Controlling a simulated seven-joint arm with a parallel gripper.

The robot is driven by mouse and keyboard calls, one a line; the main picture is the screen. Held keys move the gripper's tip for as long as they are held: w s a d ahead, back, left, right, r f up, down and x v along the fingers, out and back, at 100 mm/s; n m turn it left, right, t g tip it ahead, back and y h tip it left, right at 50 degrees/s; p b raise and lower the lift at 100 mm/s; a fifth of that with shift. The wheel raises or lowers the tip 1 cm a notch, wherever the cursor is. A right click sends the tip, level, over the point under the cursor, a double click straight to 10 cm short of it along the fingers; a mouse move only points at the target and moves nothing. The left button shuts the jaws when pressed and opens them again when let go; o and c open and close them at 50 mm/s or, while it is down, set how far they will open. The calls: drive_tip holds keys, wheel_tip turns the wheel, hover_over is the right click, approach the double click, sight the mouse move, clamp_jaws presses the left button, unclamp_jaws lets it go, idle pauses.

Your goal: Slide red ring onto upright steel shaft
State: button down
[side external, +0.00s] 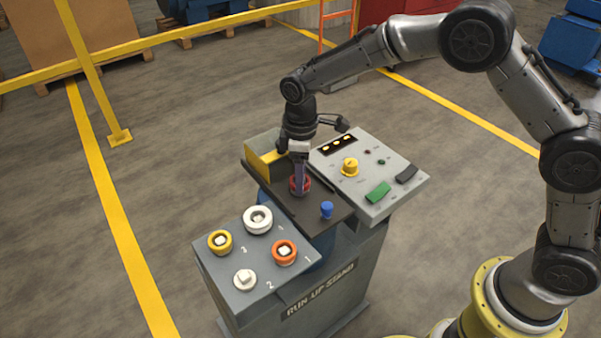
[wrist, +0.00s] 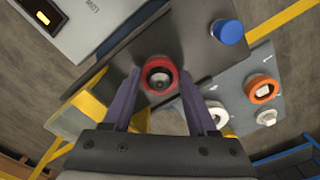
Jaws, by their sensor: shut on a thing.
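The red ring (side external: 300,185) is at the dark plate (side external: 322,212) on the stand, below my gripper (side external: 299,178). In the wrist view the red ring (wrist: 172,68) sits between the two purple-grey fingertips of my gripper (wrist: 160,75), which is shut on it. A pale inner edge and a dark round centre show inside the ring. I cannot make out the steel shaft clearly, nor tell whether the ring is around it or how high the ring is above the plate.
A blue cap (side external: 327,209) stands right of the ring. A grey panel (side external: 283,228) in front holds orange (side external: 284,252), yellow (side external: 220,242) and white (side external: 258,220) rings on numbered posts. A control panel (side external: 365,175) with knobs lies right; a yellow-walled bin (side external: 262,163) is left.

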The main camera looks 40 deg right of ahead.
drive_tip(key=shift+f, duration=0.2)
idle(0.6)
unclamp_jaws()
idle(0.6)
drive_tip(key=shift+r, duration=4)
